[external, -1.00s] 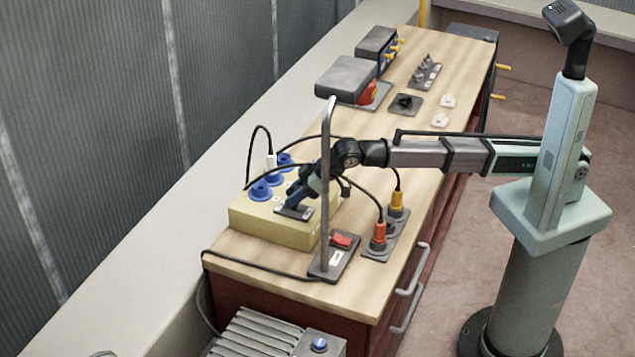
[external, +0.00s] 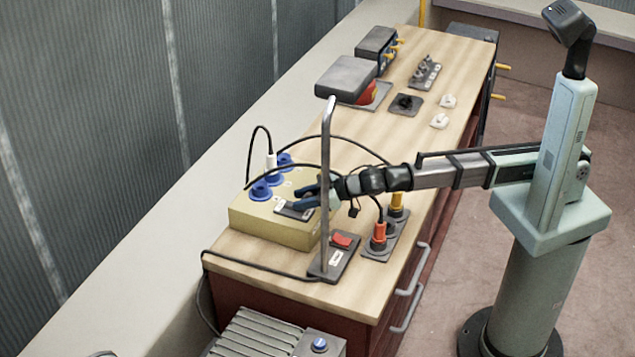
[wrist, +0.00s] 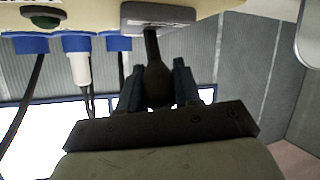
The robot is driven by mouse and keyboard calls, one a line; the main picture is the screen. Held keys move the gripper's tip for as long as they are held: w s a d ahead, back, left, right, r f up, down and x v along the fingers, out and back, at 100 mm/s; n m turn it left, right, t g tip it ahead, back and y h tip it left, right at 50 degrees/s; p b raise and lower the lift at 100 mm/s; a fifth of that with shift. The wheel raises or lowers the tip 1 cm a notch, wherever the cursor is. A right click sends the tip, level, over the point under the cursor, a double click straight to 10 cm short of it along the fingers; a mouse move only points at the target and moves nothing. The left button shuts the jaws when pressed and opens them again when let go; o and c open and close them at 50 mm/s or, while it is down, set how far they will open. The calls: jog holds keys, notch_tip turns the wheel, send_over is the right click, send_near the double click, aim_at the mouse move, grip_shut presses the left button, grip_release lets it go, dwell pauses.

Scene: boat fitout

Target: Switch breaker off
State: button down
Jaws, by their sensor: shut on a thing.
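The yellow box (external: 268,230) stands at the near end of the wooden bench. A dark breaker plate (external: 290,211) with a white label lies on its top. In the wrist view the plate (wrist: 158,14) is grey, and a black lever (wrist: 153,48) with a thick grip juts out from it. My gripper (external: 302,194) reaches in from the right, about level, over the plate. In the wrist view its two dark fingers (wrist: 157,78) are either side of the lever's grip, shut on it. The lever is mostly hidden by my gripper in the external view.
Blue sockets (external: 261,190) with a white plug and black cables stand on the box beside the plate. A tall grey metal post (external: 327,150) and a red switch (external: 341,240) stand close in front. Orange and yellow plugs (external: 379,233) are at the right.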

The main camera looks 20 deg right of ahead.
jog(key=shift+s, duration=0.15)
jog(key=c, duration=0.8)
grip_release()
jog(key=v, duration=1.3)
jog(key=shift+s+d+r, duration=0.1)
jog(key=shift+d, duration=0.25)
